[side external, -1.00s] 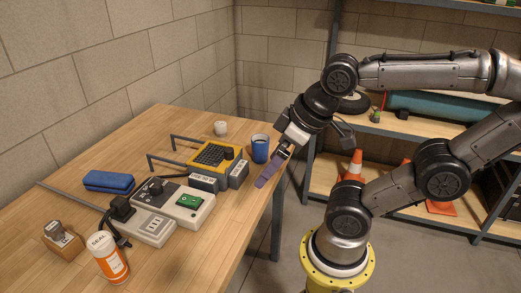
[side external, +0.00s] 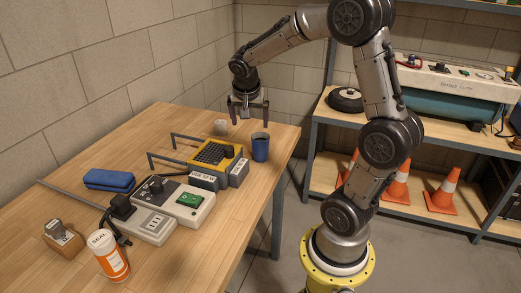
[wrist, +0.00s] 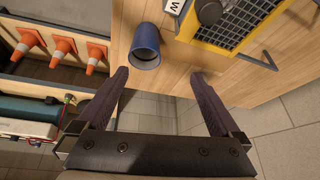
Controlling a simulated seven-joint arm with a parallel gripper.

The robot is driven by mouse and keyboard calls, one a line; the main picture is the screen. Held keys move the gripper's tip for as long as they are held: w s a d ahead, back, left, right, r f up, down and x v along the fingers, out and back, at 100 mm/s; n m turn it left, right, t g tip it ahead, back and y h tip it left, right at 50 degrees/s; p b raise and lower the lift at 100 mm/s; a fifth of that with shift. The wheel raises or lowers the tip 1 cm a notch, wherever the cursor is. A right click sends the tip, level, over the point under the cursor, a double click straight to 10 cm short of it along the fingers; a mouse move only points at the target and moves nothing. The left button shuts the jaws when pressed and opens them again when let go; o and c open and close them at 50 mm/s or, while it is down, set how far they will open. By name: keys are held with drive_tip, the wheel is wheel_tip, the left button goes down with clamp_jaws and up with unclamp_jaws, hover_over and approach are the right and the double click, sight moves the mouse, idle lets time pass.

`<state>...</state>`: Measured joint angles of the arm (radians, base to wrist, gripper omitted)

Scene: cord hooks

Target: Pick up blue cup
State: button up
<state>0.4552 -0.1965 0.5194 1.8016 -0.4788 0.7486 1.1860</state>
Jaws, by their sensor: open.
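The blue cup (side external: 260,148) stands upright near the table's right edge in the side external view, just right of the yellow-framed device. In the wrist view the blue cup (wrist: 146,47) shows beyond the fingertips, with its open mouth visible. My gripper (side external: 250,120) is open and empty, pointing down above the table's far end, above and a little behind the cup. In the wrist view my gripper (wrist: 158,78) has its two dark fingers wide apart with nothing between them.
A yellow-framed device (side external: 210,153) with wire hooks stands left of the cup. A shelf (side external: 400,185) stands right.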

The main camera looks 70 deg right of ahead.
sight(261, 146)
drive_tip(key=shift+m+g, duration=0.3)
drive_tip(key=x, duration=0.3)
drive_tip(key=s+x, duration=0.1)
drive_tip(key=x, duration=0.6)
drive_tip(key=shift+s+d+f, duration=0.25)
drive_tip(key=shift+d+f, duration=0.05)
drive_tip(key=shift+d, duration=0.05)
drive_tip(key=x, duration=0.4)
drive_tip(key=shift+s+d, duration=0.1)
drive_tip(key=shift+s, duration=0.2)
drive_tip(key=shift+w+d+f, duration=0.1)
drive_tip(key=shift+d+f, duration=0.15)
drive_tip(key=shift+f, duration=0.25)
drive_tip(key=c, duration=1.3)
